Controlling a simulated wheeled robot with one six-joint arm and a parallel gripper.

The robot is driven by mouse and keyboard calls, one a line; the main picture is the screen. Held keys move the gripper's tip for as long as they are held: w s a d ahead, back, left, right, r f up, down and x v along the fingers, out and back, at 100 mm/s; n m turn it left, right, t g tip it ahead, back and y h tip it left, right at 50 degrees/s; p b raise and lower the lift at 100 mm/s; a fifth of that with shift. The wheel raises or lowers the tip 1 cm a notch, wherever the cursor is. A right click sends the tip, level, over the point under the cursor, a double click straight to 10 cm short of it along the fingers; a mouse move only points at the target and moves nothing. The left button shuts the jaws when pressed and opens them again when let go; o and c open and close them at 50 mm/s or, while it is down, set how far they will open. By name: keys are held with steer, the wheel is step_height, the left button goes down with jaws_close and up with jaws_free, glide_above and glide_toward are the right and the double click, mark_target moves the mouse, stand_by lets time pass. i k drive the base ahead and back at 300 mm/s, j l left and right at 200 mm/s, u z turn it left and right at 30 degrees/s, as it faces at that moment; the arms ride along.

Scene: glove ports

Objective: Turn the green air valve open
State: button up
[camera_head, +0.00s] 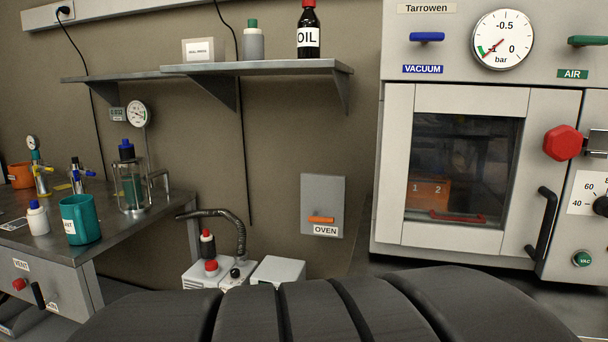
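The green air valve handle (586,41) is a flat horizontal bar at the upper right of the oven front. Its right end is cut off by the picture edge. A green AIR label (573,74) sits just below it. The blue vacuum handle (427,37) is also horizontal, with a VACUUM label (423,69) under it. Between the two handles is a round bar gauge (503,40), its needle pointing to the lower left near -1. My gripper is not in view, so its state and distance from the valve are hidden.
The vacuum oven's windowed door (462,170) is closed, with a black handle (542,224) and a red knob (563,142) sticking out. A wall shelf (210,70) holds bottles. A bench (110,225) at left carries glassware and a teal mug (80,219).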

mark_target(579, 41)
steer(key=z, duration=1.3)
